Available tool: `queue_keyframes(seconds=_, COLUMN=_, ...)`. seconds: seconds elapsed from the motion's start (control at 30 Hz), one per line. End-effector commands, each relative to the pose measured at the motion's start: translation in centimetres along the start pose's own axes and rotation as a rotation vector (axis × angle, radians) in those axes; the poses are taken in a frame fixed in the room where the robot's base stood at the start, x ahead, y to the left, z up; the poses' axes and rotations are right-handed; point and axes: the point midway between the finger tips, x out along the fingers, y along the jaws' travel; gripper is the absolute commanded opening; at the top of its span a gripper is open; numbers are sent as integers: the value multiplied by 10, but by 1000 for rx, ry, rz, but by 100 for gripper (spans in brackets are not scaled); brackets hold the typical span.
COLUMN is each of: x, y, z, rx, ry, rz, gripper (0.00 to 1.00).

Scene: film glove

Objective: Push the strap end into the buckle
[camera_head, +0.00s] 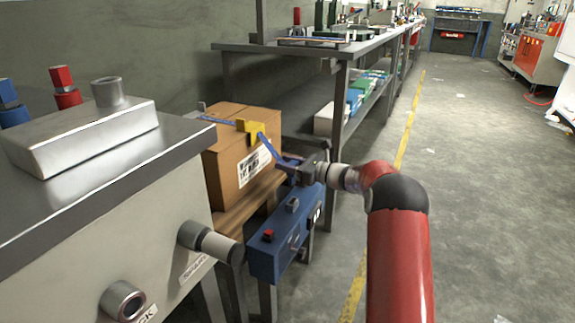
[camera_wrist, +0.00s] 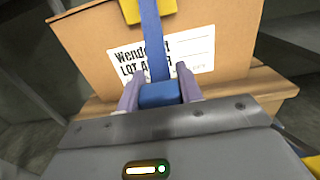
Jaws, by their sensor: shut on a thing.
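A blue strap (camera_head: 268,146) lies over the top of a cardboard box (camera_head: 232,170) and slants down from a yellow buckle (camera_head: 250,130) to my gripper (camera_head: 288,164). In the wrist view, the strap (camera_wrist: 151,40) hangs from the yellow buckle (camera_wrist: 136,10) in front of the labelled box face. My gripper (camera_wrist: 160,72) is shut on the blue block-like strap end (camera_wrist: 160,95), one purple finger on each side. It is in front of the box, lower than the buckle and apart from it. The buckle's opening is not clear in either view.
The box stands on a wooden bench (camera_head: 245,203). A blue control box (camera_head: 270,255) is just below my gripper. A grey machine (camera_head: 90,235) with protruding knobs fills the left. A long workbench (camera_head: 290,50) stands behind. The floor at right is open.

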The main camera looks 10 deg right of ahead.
Motion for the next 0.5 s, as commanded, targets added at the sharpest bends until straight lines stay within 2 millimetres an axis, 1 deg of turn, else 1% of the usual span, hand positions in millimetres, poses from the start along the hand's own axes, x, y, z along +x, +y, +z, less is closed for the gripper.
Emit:
queue_keyframes(seconds=0.07, x=-1, y=0, z=1, rx=0, ry=-3, rz=-2, gripper=13)
queue_keyframes(seconds=0.17, x=0, y=0, z=-6, rx=0, ry=-2, rz=-1, gripper=13)
queue_keyframes(seconds=0.5, x=-1, y=0, z=-37, rx=1, ry=-2, rz=-2, gripper=13)
